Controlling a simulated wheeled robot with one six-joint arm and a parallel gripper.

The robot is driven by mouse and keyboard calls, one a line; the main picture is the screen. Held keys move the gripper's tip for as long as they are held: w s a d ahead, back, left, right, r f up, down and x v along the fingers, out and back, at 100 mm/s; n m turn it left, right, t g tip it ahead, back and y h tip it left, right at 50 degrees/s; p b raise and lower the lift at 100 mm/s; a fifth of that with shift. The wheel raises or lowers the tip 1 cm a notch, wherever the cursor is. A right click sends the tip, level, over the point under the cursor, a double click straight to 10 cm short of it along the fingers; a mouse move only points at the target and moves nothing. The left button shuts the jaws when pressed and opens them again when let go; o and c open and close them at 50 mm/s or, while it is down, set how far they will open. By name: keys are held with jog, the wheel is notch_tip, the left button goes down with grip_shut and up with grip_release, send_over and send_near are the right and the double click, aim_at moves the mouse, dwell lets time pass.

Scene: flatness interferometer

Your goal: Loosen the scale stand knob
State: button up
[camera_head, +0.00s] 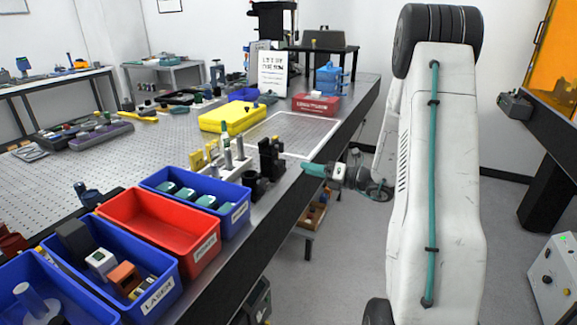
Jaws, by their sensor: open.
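My gripper (314,170) has teal fingertips and is at the right edge of the optical table (80,170), just right of a black upright mount (270,158). It points left, appears empty, and is apart from the mount as far as I can see. Its jaws are open, though the gap is hard to see from this side. I cannot pick out the scale stand or its knob with certainty at this size.
An empty red bin (160,232) stands between two blue bins (235,217) (150,302) along the table's near edge. A yellow case (228,117), a red box (315,103) and a sign (272,73) stand farther back.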

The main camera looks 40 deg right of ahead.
aim_at(284, 164)
jog(key=x, duration=0.7)
jog(key=shift+w+a, duration=0.3)
jog(key=shift+a, duration=0.05)
jog(key=c, duration=1)
